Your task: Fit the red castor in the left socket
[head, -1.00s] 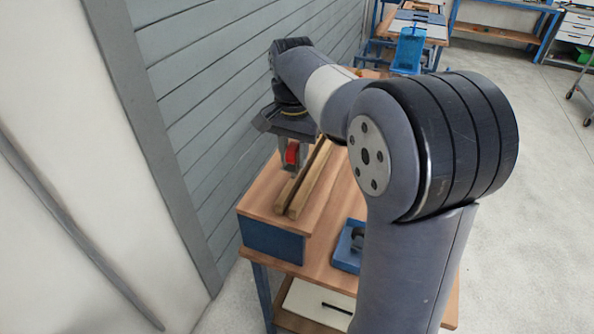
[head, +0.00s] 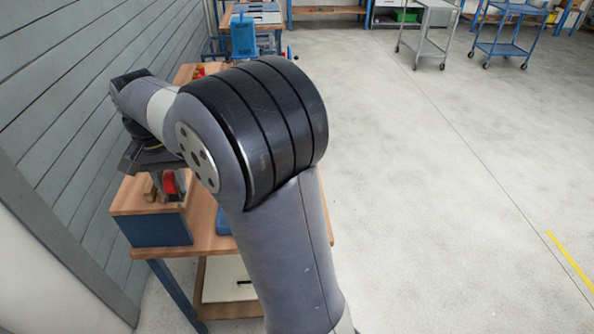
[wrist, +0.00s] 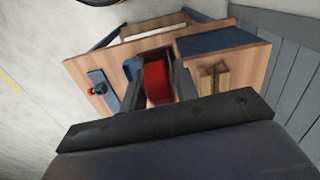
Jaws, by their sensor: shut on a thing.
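The red castor (head: 170,183) shows in the head view between the jaws of my gripper (head: 168,187). In the wrist view the castor (wrist: 157,82) is a red wheel-like shape with a grey finger on each side. My gripper (wrist: 160,80) is shut on it and holds it over the bench (head: 211,237), near the wooden rails (wrist: 212,78). Whether the castor touches anything below cannot be told. I cannot make out the left socket; my arm and gripper hide part of the bench.
A raised block with a blue front (head: 155,229) stands at the bench's left end, close to the grey slatted wall (head: 60,130). Grey floor (head: 430,200) is open at right; trolleys stand farther back.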

